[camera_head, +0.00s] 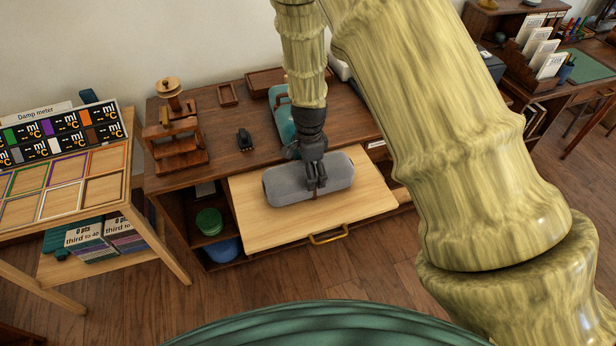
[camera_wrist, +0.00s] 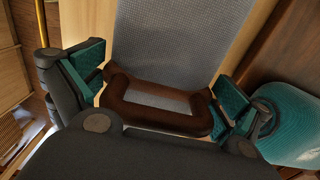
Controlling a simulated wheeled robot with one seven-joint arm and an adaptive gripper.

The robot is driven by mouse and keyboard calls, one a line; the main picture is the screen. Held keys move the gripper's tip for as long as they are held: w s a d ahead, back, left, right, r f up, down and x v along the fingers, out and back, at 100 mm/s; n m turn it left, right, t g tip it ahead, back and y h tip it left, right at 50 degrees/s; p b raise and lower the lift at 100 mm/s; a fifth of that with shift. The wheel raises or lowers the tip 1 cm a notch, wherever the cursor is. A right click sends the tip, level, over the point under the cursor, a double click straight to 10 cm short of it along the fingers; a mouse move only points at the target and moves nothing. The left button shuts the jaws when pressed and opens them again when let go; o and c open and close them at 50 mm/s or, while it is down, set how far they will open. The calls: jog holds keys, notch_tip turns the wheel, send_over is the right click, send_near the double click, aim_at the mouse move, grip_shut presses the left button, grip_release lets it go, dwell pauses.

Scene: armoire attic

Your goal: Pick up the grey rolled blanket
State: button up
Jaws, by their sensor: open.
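The grey rolled blanket (camera_head: 340,172) lies on its side on a pale wooden pull-out board (camera_head: 262,232). In the wrist view its grey woven surface (camera_wrist: 180,40) fills the upper middle, and a brown leather-like handle loop (camera_wrist: 150,90) lies over it. My gripper (camera_head: 316,186) points down over the middle of the blanket. In the wrist view my gripper (camera_wrist: 158,84) is open, with its teal-padded fingers on either side of the brown loop. I cannot tell whether the fingers touch the loop or the blanket.
Behind the board, the dark desktop holds a teal case (camera_head: 282,122), a small black object (camera_head: 244,139) and a wooden stand (camera_head: 176,140). A brass handle (camera_head: 328,235) is on the board's front. A display table (camera_head: 128,205) stands left. The floor in front is clear.

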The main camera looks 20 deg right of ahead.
jog(key=c, duration=1)
jog(key=shift+c, duration=0.8)
jog(key=shift+r, duration=0.1)
